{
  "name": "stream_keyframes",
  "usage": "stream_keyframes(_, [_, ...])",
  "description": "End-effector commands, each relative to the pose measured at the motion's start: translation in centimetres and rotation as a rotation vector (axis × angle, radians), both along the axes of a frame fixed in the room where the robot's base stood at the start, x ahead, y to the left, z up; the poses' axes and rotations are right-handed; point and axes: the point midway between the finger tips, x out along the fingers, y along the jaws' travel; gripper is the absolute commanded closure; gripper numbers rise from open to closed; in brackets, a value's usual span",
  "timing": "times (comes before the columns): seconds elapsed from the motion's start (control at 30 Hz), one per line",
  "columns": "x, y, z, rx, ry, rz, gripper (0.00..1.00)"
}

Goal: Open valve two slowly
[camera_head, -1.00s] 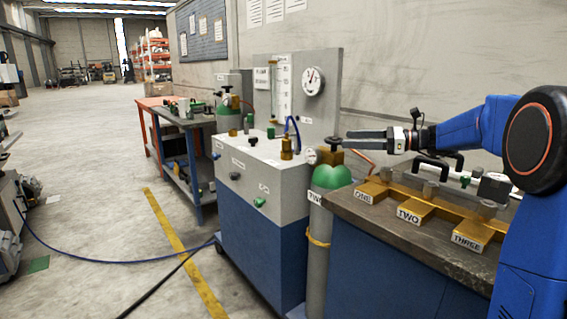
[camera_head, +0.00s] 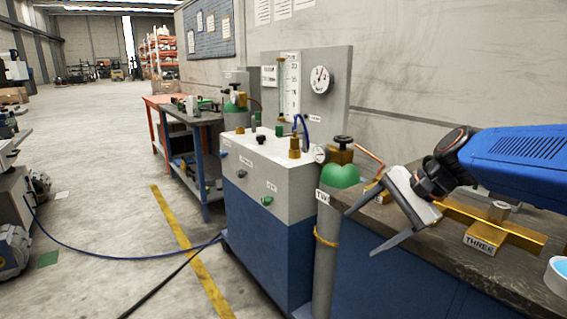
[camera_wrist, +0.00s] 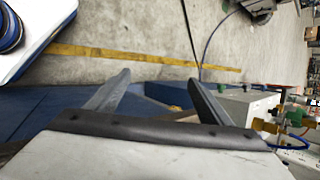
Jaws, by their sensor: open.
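The gas cylinder (camera_head: 324,262) with a green shoulder stands between the grey-and-blue cabinet and the workbench. Its label reads "TW", with the rest cut off from view. A dark handwheel (camera_head: 343,140) sits on its brass valve (camera_head: 341,155). My gripper (camera_head: 360,232) is open and empty, tilted down at the bench's front edge. It is right of the cylinder and lower than the handwheel, apart from the wheel. In the wrist view my open fingers (camera_wrist: 160,77) point over the floor, and the green cylinder top (camera_wrist: 294,117) shows at the right edge.
The workbench (camera_head: 470,275) carries a brass rail with a block marked THREE (camera_head: 482,243); my gripper hides the other labels. A cup (camera_head: 557,277) stands at the right edge. The cabinet (camera_head: 270,190) has several knobs and a gauge (camera_head: 321,79). The left floor is mostly open, with hoses.

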Motion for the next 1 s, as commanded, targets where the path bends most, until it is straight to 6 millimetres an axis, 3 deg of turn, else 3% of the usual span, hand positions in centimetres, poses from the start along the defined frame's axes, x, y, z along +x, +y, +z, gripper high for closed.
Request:
stream_keyframes(0.2, [-5.7,-1.6,-3.1,-0.220,-0.114,0.161,0.26])
stream_keyframes(0.6, [-14.0,-6.2,-8.5,-0.624,-0.304,0.500,0.26])
stream_keyframes(0.8, [-16.6,-8.4,-10.6,-0.789,-0.373,0.653,0.26])
stream_keyframes(1.0, [-17.7,-9.5,-11.5,-0.867,-0.401,0.726,0.26])
